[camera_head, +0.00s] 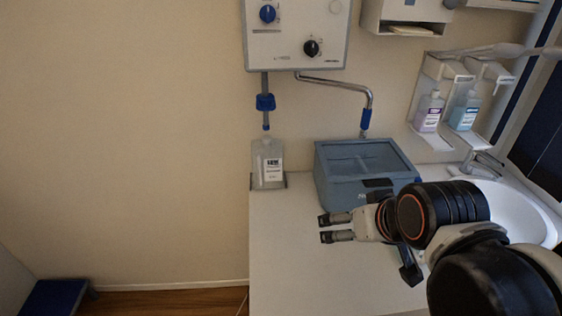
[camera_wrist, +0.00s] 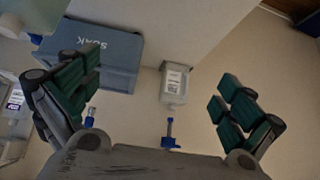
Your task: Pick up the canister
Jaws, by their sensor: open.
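The canister (camera_head: 268,160) is a translucent whitish bottle with a white label. It stands upright at the left back of the white counter, in a low grey holder, under a wall unit's blue fitting. It also shows in the wrist view (camera_wrist: 175,85), near the middle, between my spread fingers. My gripper (camera_head: 325,229) is open and empty over the counter, lower right of the canister in the head view and apart from it. In the wrist view my gripper (camera_wrist: 158,88) shows its green-padded fingers wide apart at left and right.
A blue-grey box (camera_head: 366,175) with a lid stands right of the canister, behind my gripper. A wall unit (camera_head: 295,35) with knobs and a bent pipe (camera_head: 345,84) hangs above. A sink (camera_head: 510,205) and dispenser bottles (camera_head: 428,112) are at right. The front left counter is clear.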

